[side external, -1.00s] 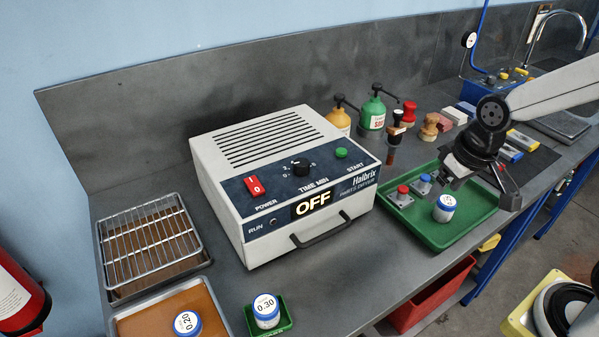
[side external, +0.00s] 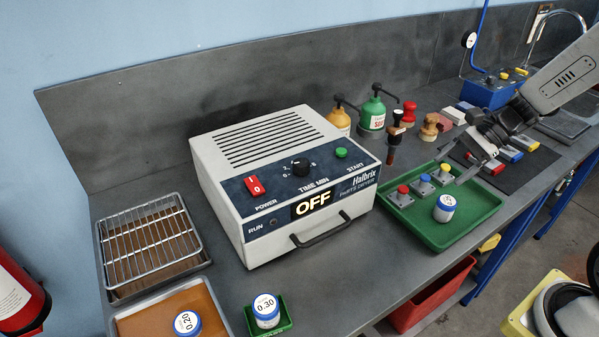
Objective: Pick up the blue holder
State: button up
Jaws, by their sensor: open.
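The blue holder (side external: 424,181), a small grey metal block with a blue knob on top, stands upright in the green tray (side external: 440,247). It is between a red-knobbed holder (side external: 403,194) and a yellow-knobbed holder (side external: 443,175). My gripper (side external: 455,169) is open and empty, above the tray's far right corner. It points down at a tilt, to the right of the blue holder, with the yellow-knobbed holder closest to it. No contact with any holder is seen.
A brown-handled tool (side external: 394,140) stands upright behind the tray. The white dryer (side external: 290,185) is at left. Coloured bars (side external: 508,154) lie on a dark mat at right.

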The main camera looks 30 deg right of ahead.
jog(key=w+d+r+m+t+y, duration=0.1)
jog(key=w+d+m+t, duration=0.2)
jog(key=d+m+t, duration=0.45)
jog(key=m, duration=0.1)
send_near(425, 179)
jog(key=shift+w+a+f+g+y, duration=0.15)
jog(key=shift+w+f+g, duration=0.1)
jog(key=shift+w+f, duration=0.25)
jog(key=shift+w+a+f+g+y, duration=0.1)
jog(key=shift+w+f+g+y, duration=0.1)
jog(key=shift+w+f, duration=0.35)
jog(key=shift+w+r, duration=0.1)
jog(key=shift+x, duration=1.25)
jog(key=shift+w, duration=0.1)
jog(key=shift+x, duration=2.5)
jog(key=shift+w+d, duration=0.15)
